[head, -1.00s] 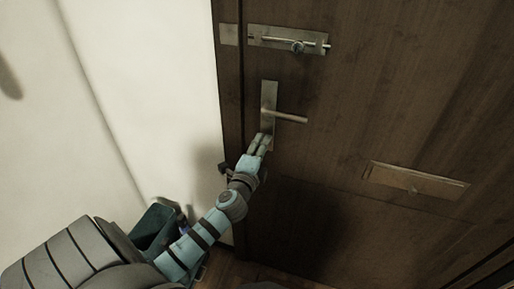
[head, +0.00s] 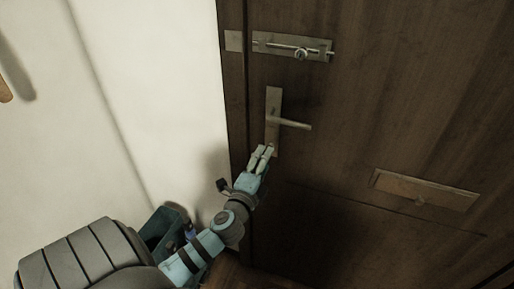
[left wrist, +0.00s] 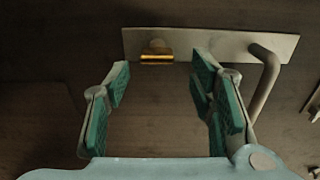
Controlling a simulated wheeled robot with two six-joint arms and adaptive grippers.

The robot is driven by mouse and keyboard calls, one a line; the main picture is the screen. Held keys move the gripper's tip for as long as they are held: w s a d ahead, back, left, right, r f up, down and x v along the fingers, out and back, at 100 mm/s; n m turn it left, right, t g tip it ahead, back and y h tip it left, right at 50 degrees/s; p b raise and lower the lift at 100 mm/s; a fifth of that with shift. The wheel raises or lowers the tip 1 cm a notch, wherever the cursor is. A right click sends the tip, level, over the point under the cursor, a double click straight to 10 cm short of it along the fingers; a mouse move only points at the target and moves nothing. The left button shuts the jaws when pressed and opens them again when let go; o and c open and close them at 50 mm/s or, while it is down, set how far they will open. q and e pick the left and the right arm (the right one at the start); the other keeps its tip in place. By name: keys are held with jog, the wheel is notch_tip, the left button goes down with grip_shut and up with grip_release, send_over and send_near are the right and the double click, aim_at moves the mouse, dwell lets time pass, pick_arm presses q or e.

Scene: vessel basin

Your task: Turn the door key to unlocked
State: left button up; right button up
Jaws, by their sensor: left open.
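The dark wooden door (head: 420,110) carries a metal lock plate (head: 273,104) with a lever handle (head: 294,124) pointing right. In the left wrist view a small brass-coloured key (left wrist: 157,52) sticks out of the plate (left wrist: 215,44). In the head view my gripper covers the key's spot near the plate's lower end. My left gripper (head: 264,156) is open, with its fingertips near that lower end. In the wrist view its green-padded fingers (left wrist: 160,88) are spread, with the key ahead between them and apart from both. The right gripper is not in view.
A slide bolt (head: 293,48) sits above the lock plate. A letter slot plate (head: 425,190) is on the door at the right. A pale wall is at the left, and a dark teal bin (head: 162,230) stands on the floor beside my arm. The lever (left wrist: 265,80) is right of my fingers.

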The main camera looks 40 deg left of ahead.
pick_arm(q)
jog(key=v, duration=0.7)
jog(key=shift+s+r, duration=0.25)
jog(key=shift+s, duration=0.1)
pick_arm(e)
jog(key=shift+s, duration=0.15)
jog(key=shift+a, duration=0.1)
pick_arm(q)
jog(key=s+f+n+g+h, duration=0.1)
jog(key=s+f+n+g, duration=0.2)
jog(key=f, duration=1)
jog(key=s+f+n+g+h, duration=0.2)
jog(key=f+g, duration=0.1)
jog(key=f, duration=0.9)
jog(key=s+f+n+g, duration=0.45)
jog(key=s+f, duration=0.65)
jog(key=f, duration=0.4)
jog(key=s+d+f+n+g+h, duration=0.1)
jog(key=s+d+f+n+g, duration=0.1)
jog(key=s, duration=0.6)
jog(key=s+d+f+n+g+h, duration=0.1)
jog(key=s+d+f+n+g, duration=0.1)
jog(key=s+f, duration=0.5)
jog(key=shift+s+d+g, duration=0.65)
jog(key=shift+s+d, duration=0.35)
jog(key=shift+d, duration=0.15)
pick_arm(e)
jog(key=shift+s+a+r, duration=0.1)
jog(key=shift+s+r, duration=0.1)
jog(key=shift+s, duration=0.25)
